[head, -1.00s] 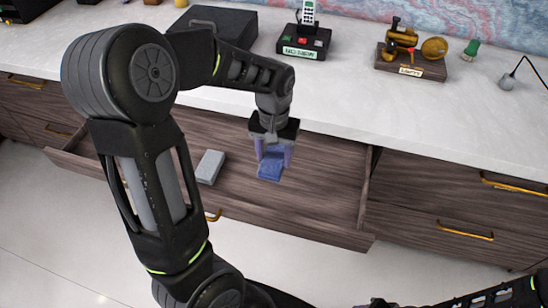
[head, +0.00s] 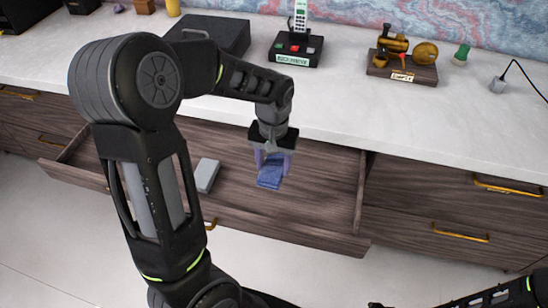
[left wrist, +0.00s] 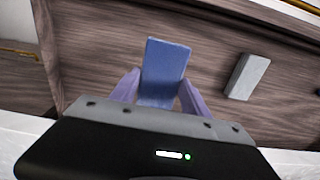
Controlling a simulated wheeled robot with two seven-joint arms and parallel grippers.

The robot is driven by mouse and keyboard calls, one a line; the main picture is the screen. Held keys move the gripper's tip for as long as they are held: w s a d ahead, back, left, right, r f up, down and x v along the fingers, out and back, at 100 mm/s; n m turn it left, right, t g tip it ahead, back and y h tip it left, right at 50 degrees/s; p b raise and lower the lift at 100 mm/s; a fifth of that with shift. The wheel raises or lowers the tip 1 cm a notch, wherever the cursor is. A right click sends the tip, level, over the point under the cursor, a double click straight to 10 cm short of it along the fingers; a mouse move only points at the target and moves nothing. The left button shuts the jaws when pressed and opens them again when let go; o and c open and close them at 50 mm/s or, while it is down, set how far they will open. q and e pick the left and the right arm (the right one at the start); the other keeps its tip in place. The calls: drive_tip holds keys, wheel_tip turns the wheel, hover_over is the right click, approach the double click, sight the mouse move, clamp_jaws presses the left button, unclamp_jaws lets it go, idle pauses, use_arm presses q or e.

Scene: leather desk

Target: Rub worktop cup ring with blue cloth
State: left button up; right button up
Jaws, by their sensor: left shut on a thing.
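A folded blue cloth (head: 270,177) is between the purple fingers of my left gripper (head: 272,163), over the open drawer (head: 290,205). In the left wrist view the cloth (left wrist: 164,72) stands out beyond the two fingers, which are shut on it. I cannot tell whether its lower end touches the drawer floor. The white worktop (head: 370,120) is above and behind the drawer. I cannot make out a cup ring on it. Only part of my right arm shows at the lower right, and its gripper's fingers are not clear.
A grey block (head: 207,175) lies in the drawer left of the cloth. On the worktop stand a phone on a base (head: 296,48), a brass ornament on a wooden stand (head: 402,68), a dark box (head: 208,32) and a small grey corded item (head: 497,86). The worktop's front middle looks clear.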

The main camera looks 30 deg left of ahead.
use_arm(q)
drive_tip(key=w+d+f+m+p, duration=0.1)
drive_tip(key=w+d+f, duration=0.1)
drive_tip(key=d, duration=0.1)
drive_tip(key=w+d+f+m+p, duration=0.1)
drive_tip(key=d+f, duration=0.2)
drive_tip(key=d, duration=0.1)
drive_tip(key=w+d+f+m+p, duration=0.1)
drive_tip(key=w+d+f, duration=0.1)
drive_tip(key=d, duration=0.2)
drive_tip(key=shift+w+d+f, duration=0.2)
drive_tip(key=shift+w+f, duration=0.1)
drive_tip(key=shift+f, duration=0.05)
